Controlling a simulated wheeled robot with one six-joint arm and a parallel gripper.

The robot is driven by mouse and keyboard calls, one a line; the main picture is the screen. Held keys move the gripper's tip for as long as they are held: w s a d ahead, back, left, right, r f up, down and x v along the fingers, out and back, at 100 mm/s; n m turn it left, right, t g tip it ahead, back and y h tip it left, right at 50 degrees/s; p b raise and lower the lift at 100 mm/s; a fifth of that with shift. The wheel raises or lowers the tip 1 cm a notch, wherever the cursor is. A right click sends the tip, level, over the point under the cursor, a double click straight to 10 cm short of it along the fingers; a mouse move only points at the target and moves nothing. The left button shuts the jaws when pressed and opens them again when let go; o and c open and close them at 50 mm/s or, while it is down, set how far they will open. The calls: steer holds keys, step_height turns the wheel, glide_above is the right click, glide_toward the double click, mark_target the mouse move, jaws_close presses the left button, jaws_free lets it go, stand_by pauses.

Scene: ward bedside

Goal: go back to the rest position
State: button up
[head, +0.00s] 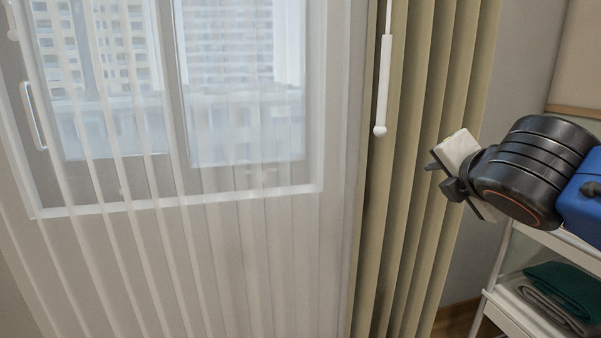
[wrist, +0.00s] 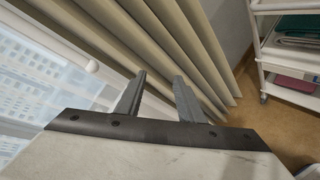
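My gripper (head: 440,178) is at the right of the head view, in front of the beige curtain (head: 405,120). In the wrist view its two fingers (wrist: 158,98) stand apart with nothing between them, so it is open and empty. The beige curtain folds (wrist: 150,40) fill the space beyond the fingertips. A white wand with a round end (head: 384,85) hangs to the left of my gripper, apart from it. The rest position itself is not marked in either view.
A sheer white curtain (head: 200,260) hangs over the window (head: 235,80) at the left. A white trolley (head: 510,300) with folded towels (head: 565,290) stands below my arm at the right. It also shows at the wrist view's right (wrist: 262,65). Wooden floor (wrist: 260,125) lies bare beside it.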

steer(key=s+d+f+m+g+y, duration=0.1)
steer(key=s+f+m+g, duration=0.3)
steer(key=s+f+m, duration=0.3)
steer(key=s+d+f+m+g+y, duration=0.1)
steer(key=s+f+m+g, duration=0.3)
steer(key=f+m, duration=1.3)
steer(key=s+f, duration=0.3)
steer(key=f, duration=0.1)
steer(key=shift+s+g, duration=0.15)
steer(key=shift+g, duration=0.15)
steer(key=shift+a, duration=0.1)
